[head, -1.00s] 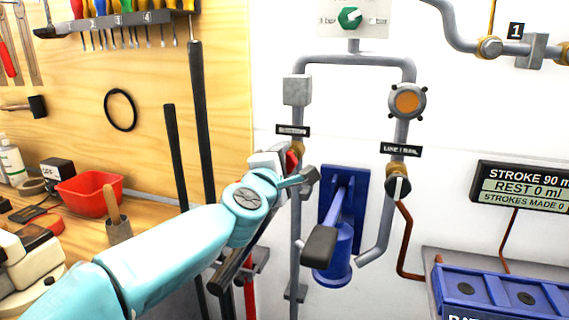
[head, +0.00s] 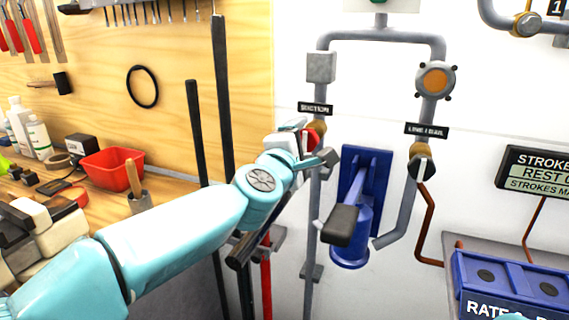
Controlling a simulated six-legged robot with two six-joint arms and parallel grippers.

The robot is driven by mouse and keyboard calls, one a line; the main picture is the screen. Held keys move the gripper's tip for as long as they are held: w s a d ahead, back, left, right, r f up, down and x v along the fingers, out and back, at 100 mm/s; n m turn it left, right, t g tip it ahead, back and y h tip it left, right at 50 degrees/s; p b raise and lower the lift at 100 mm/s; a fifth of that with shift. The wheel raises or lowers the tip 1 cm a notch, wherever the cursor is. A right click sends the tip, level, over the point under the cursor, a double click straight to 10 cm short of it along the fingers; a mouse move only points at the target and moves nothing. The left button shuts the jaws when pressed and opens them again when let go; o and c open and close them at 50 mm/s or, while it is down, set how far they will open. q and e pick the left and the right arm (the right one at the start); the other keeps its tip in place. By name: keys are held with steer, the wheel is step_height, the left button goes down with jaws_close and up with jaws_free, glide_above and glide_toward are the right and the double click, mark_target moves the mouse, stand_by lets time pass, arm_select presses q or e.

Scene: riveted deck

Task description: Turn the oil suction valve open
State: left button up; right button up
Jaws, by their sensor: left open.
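The oil suction valve (head: 319,127) is a brass body with a red handle (head: 313,139), on the grey vertical pipe just below a black label reading SUCTION (head: 315,108). My left gripper (head: 318,155) is open at the valve, its fingers right by the red handle. The gripper and wrist hide part of the handle, and I cannot tell whether the fingers touch it. My right gripper is not in view.
A blue hand pump (head: 366,185) with a dark grip stands close right of the pipe. Another valve (head: 421,167) sits under the second label. Long dark bars (head: 222,100) stand left of my gripper. A red bin (head: 112,168) rests on the bench.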

arm_select(q)
steer(key=v, duration=1.4)
steer(key=shift+b, duration=0.4)
steer(key=shift+s, duration=0.1)
